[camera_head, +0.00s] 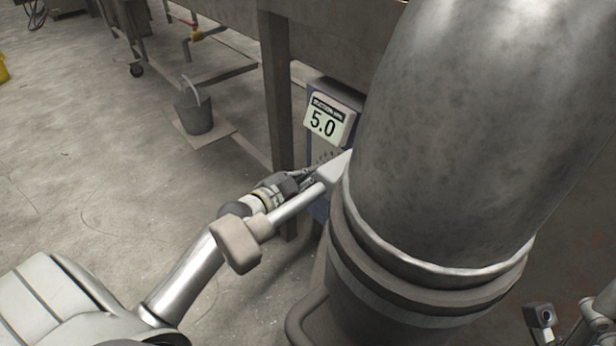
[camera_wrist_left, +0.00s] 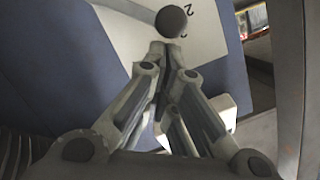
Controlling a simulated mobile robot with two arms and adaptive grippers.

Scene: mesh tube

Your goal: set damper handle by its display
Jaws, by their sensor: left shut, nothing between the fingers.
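The display (camera_head: 325,122) on a blue box under the bench reads 5.0, under a small label that starts with "SUCTION". The damper handle is a pale rod with a beige block grip (camera_head: 238,244); it runs up to a light plate against the big duct. My left gripper (camera_head: 311,171) is behind the rod, close to the box's front. It is shut and empty. In the left wrist view its closed fingertips (camera_wrist_left: 172,48) are just below a dark round knob (camera_wrist_left: 172,21) on a white panel with a "2"; I cannot tell whether they touch. My right gripper's fingers do not show.
The large grey duct (camera_head: 450,140) fills the right side and hides part of the box. A bench leg (camera_head: 277,100) stands left of the box. A bucket (camera_head: 193,110) stands on a floor plate further left.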

